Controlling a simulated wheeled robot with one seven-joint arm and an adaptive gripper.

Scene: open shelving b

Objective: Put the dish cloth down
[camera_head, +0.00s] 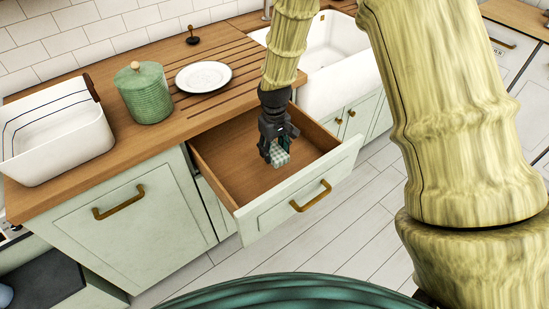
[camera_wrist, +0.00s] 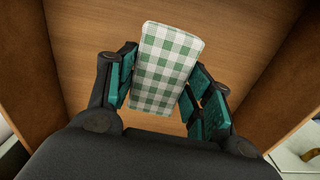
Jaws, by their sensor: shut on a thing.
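The dish cloth (camera_wrist: 166,68) is a folded green and white checked piece, held between the teal-padded fingers of my gripper (camera_wrist: 160,92). In the head view the cloth (camera_head: 279,158) hangs below my gripper (camera_head: 274,148), inside the outline of an open wooden drawer (camera_head: 225,172). In the wrist view the drawer's bare floor (camera_wrist: 85,40) lies behind the cloth. My gripper is shut on the cloth. I cannot tell whether the cloth touches the drawer floor.
The drawer front with its brass handle (camera_head: 311,196) is pulled out over the floor. On the wooden counter stand a white bin (camera_head: 55,138), a green lidded jar (camera_head: 146,95) and a white plate (camera_head: 203,76). A white sink (camera_head: 330,60) is behind. The drawer looks otherwise empty.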

